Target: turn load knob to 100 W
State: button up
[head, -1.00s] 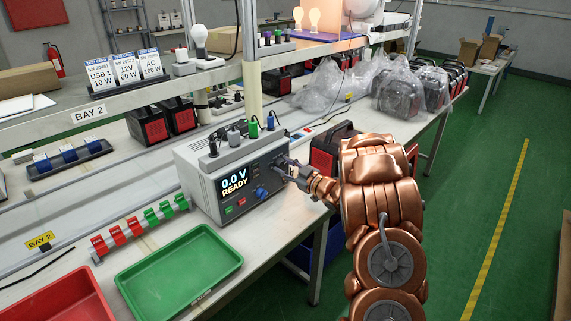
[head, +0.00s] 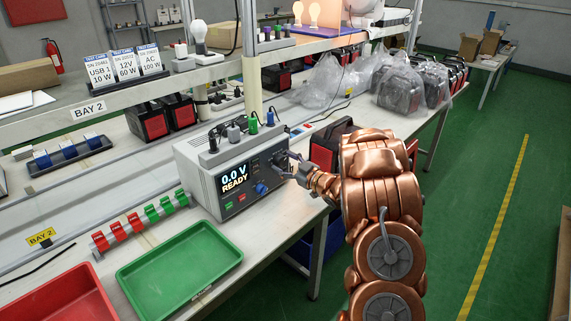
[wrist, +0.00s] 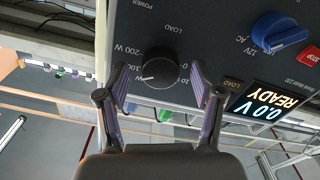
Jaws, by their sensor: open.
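The test unit (head: 210,178) is a grey box on the bench, its screen (head: 235,178) reading "0.0 V READY". The wrist view shows its panel upside down, with the black round LOAD knob (wrist: 162,66). The knob's white mark is at its lower left in that picture. A "200 W" label shows to the left; lower labels are partly covered by the fingers. My gripper (wrist: 160,86) is open, with one finger on each side of the knob; contact cannot be told. In the head view my gripper (head: 288,163) is at the panel's right side and hides the knob.
A blue dial (wrist: 278,31) and a red STOP button (wrist: 309,56) sit beside the knob on the panel. A green tray (head: 180,265), a red tray (head: 62,300) and a row of red and green clips (head: 138,222) lie in front. Black-and-red cases (head: 325,150) stand behind my gripper.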

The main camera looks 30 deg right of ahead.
jog(key=v, duration=1.2)
dwell(0.4)
